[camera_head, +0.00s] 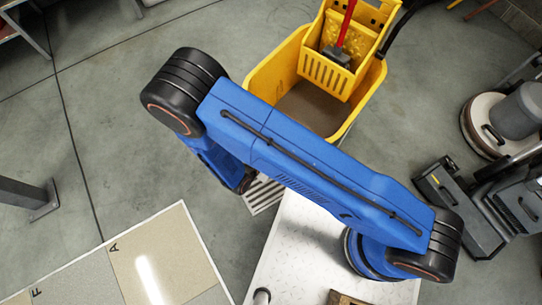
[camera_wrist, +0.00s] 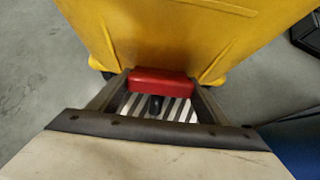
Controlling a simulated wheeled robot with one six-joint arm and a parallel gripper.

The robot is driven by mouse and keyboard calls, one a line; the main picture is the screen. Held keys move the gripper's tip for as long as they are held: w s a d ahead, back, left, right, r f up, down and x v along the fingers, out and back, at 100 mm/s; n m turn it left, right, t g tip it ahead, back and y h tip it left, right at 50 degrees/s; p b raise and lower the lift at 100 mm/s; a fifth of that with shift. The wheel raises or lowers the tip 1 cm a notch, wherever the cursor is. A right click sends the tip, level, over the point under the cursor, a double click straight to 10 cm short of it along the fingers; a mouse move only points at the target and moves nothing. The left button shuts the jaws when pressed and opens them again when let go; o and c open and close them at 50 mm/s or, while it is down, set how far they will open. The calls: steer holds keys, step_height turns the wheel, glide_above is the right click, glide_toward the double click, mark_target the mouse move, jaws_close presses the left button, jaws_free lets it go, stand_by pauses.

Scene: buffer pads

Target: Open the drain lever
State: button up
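The yellow mop bucket (camera_head: 362,98) stands on the floor at the top middle of the head view, and its yellow wall (camera_wrist: 160,35) fills the top of the wrist view. A red lever (camera_wrist: 158,82) lies low against that wall, with a dark rounded stub (camera_wrist: 155,104) just below it. My gripper (camera_wrist: 160,84) has its two dark fingers apart, one at each end of the red lever. I cannot tell whether they press on it. In the head view my blue arm hides the gripper and the lever.
A striped floor grate (camera_head: 264,193) lies beside the bucket and shows between my fingers. A yellow wringer (camera_head: 328,75) with a red handle sits on the bucket. A floor machine (camera_head: 510,115) and dark equipment (camera_head: 460,205) stand right. Open floor lies left of the bucket.

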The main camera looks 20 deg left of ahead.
steer(key=o, duration=0.4)
steer(key=shift+r, duration=0.1)
steer(key=v, duration=1.7)
steer(key=shift+r, duration=0.1)
steer(key=shift+s, duration=0.1)
